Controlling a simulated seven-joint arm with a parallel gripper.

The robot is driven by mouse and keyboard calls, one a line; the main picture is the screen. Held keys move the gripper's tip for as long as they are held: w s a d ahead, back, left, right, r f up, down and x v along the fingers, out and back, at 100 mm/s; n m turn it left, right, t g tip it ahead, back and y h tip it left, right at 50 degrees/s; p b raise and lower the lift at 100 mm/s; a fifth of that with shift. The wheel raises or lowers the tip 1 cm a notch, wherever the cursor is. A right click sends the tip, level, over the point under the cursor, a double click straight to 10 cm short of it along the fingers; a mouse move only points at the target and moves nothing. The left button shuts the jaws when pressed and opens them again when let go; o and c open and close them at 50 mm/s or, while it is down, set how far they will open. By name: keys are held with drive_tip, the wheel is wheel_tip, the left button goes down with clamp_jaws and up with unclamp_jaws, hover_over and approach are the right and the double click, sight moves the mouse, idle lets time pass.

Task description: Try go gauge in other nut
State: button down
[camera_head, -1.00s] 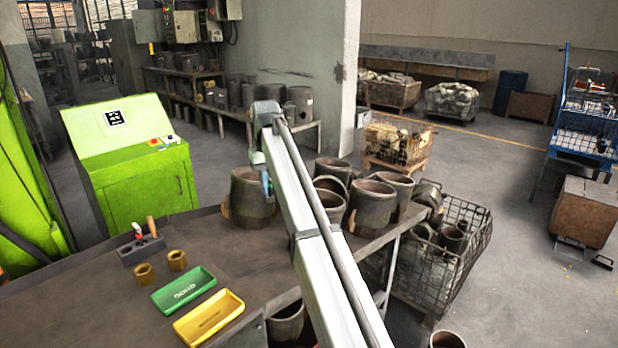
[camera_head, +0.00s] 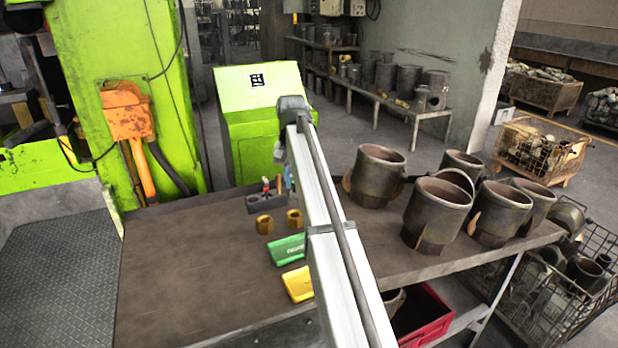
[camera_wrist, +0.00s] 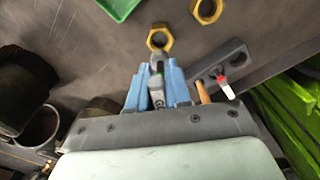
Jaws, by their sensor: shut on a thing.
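My gripper (camera_wrist: 156,88) has blue fingers shut on a grey gauge (camera_wrist: 156,98) marked with a letter G. In the wrist view the gauge's rounded end lies by the near edge of one brass hex nut (camera_wrist: 160,37), apparently above it; I cannot tell whether they touch. A second brass nut (camera_wrist: 207,10) lies farther up and right. In the head view the two nuts, left (camera_head: 264,225) and right (camera_head: 294,219), stand on the table in front of the dark gauge holder (camera_head: 257,205). My gripper is mostly hidden there behind my arm. The holder (camera_wrist: 233,58) carries a red-and-white tool and a brown handle.
A green tray (camera_head: 287,250) and a yellow tray (camera_head: 297,284) lie nearer on the table, partly behind my arm. Large metal pots (camera_head: 437,212) crowd the table's right side. A green cabinet (camera_head: 262,125) stands behind. The table's left part (camera_head: 190,265) is bare.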

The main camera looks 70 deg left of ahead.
sight(294, 192)
drive_tip(key=shift+f, duration=2.45)
drive_tip(key=shift+f, duration=1.6)
idle(0.4)
drive_tip(key=shift+r, duration=1.8)
idle(0.5)
drive_tip(key=shift+r, duration=1.95)
